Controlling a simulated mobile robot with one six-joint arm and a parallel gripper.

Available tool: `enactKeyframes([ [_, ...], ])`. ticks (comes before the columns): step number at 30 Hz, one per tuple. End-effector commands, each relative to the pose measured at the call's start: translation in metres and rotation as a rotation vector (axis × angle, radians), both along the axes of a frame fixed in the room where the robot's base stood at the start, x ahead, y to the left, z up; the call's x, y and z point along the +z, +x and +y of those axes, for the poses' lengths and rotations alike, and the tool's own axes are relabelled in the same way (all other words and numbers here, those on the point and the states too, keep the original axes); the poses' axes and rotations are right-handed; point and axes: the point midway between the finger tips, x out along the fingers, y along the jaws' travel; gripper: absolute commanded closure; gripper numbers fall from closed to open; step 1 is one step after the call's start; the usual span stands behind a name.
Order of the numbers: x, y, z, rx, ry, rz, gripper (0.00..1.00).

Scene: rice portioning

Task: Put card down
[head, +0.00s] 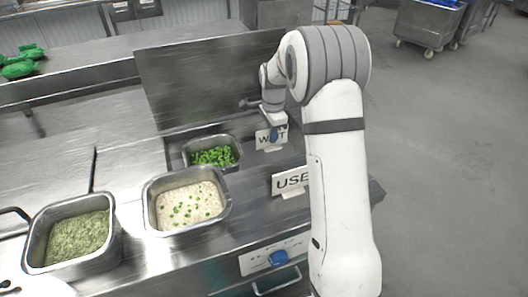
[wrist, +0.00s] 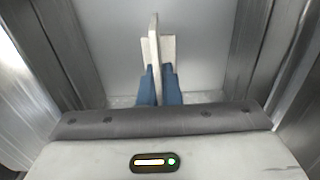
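A white card with black letters, partly covered and seemingly reading "WAIT" (head: 264,143), stands upright at the back of the steel counter, right of the tray of green pieces. My gripper (head: 275,133) points down over it, its blue fingers in front of part of the lettering. In the wrist view the blue fingers (wrist: 159,88) lie on both sides of the thin card (wrist: 154,42), seen edge-on, and look shut on it. The card's foot is at or very near the counter; I cannot tell if it touches. A second card, "USE" (head: 287,182), stands nearer, partly hidden by my arm.
Steel trays hold green pieces (head: 188,160), rice with green bits (head: 151,222) and a green mash (head: 32,266). A dark upright panel (head: 190,80) stands behind the card. The counter's right edge is close to my arm. Green bags (head: 20,65) lie far left.

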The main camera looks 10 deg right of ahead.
Motion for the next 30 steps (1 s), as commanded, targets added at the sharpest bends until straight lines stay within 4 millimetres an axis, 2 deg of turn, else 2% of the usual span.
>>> enactKeyframes([
  [7,-0.022,0.0,0.002,0.004,0.0,0.002,1.0],
  [13,-0.05,-0.001,0.003,0.005,0.0,0.003,1.0],
  [24,-0.055,0.0,0.003,0.006,0.0,0.0,1.0],
  [25,-0.054,0.0,0.003,0.006,0.0,0.0,0.94],
  [30,-0.054,0.0,0.004,0.006,0.0,0.0,0.8],
])
